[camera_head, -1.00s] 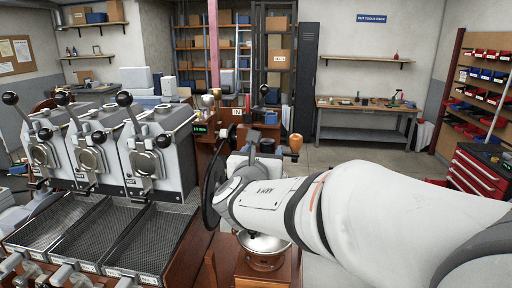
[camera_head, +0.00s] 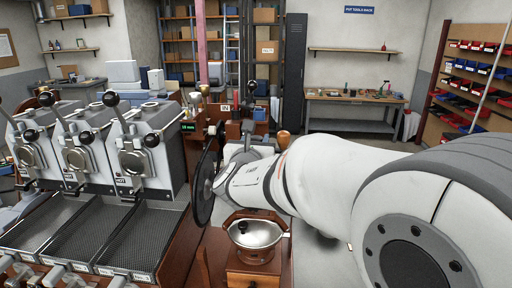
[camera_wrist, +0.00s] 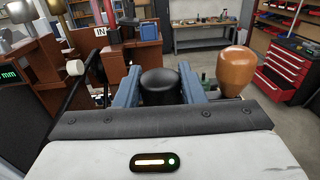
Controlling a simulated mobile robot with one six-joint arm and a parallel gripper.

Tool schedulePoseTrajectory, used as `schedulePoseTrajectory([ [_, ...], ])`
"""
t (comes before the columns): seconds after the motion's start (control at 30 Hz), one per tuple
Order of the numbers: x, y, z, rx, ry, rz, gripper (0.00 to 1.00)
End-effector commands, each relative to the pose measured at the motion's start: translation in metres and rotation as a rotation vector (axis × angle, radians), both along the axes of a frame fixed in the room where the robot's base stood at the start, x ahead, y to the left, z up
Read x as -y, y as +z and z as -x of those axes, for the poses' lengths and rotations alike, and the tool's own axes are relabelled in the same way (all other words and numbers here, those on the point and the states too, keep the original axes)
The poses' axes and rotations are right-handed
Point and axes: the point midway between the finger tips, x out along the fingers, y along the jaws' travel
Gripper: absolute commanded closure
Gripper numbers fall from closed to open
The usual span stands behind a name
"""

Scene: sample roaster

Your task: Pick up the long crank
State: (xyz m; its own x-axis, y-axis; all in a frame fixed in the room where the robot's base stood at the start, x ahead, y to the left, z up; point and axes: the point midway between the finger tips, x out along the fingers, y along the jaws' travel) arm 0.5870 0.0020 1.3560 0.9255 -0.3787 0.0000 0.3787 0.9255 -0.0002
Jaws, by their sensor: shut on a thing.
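In the wrist view my gripper (camera_wrist: 160,92) has its two blue fingers closed on either side of a black rounded piece (camera_wrist: 160,80). A wooden knob (camera_wrist: 235,68) stands just right of the fingers; its link to the held piece is hidden. In the head view the wooden knob (camera_head: 283,140) shows beyond my wrist, and my arm hides most of the grip. I cannot tell from these views how far the held piece extends or whether it is the long crank.
A black wheel (camera_head: 204,186) stands close left of my wrist. A grinder with a metal bowl (camera_head: 256,234) is in front. The roaster drums (camera_head: 145,150) and trays fill the left. A workbench (camera_head: 350,110) and red drawers (camera_wrist: 285,68) lie beyond open floor.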

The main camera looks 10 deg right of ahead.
Motion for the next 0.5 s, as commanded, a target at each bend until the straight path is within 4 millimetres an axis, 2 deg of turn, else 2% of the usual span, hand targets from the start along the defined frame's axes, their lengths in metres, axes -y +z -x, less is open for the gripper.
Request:
schedulePoseTrajectory([
  [0.03, 0.0, 0.0, 0.0001, 0.0, 0.0, 0.0, 0.77],
  [0.3, -0.0004, -0.0001, 0.0002, 0.0, 0.0, 0.0, 0.98],
  [0.5, -0.0006, 0.0014, 0.0001, 0.002, 0.001, 0.0, 1.0],
])
